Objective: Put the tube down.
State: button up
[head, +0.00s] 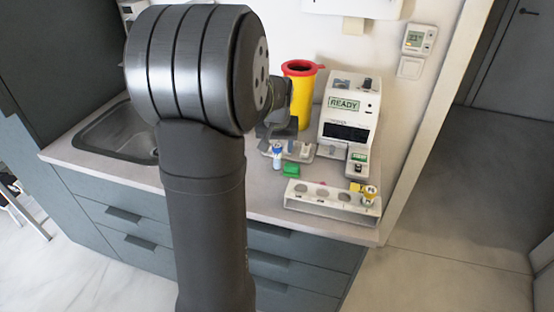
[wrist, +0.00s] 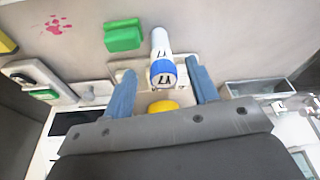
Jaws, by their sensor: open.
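The tube is white with a blue cap and dark marks. In the head view the tube (head: 277,157) stands roughly upright on the counter, at the left end of a small white holder (head: 299,153); whether it sits in a slot is unclear. In the wrist view the tube (wrist: 160,44) shows between the fingertips, with gaps on both sides. My gripper (wrist: 162,68) is open, its two blue-grey fingers apart. In the head view my gripper (head: 274,130) is just above and behind the tube, partly hidden by my arm.
A green block (head: 291,171) lies close beside the tube. A white rack (head: 330,199) in front has empty holes and a yellow-capped tube (head: 370,195) at its right end. The READY analyser (head: 350,110) and yellow bin (head: 301,90) stand behind. A sink (head: 120,132) is left.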

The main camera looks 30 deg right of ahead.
aim_at(277, 154)
jog(key=x, duration=0.5)
jog(key=shift+w+a+f, duration=0.1)
jog(key=shift+w+a, duration=0.05)
jog(key=c, duration=1.1)
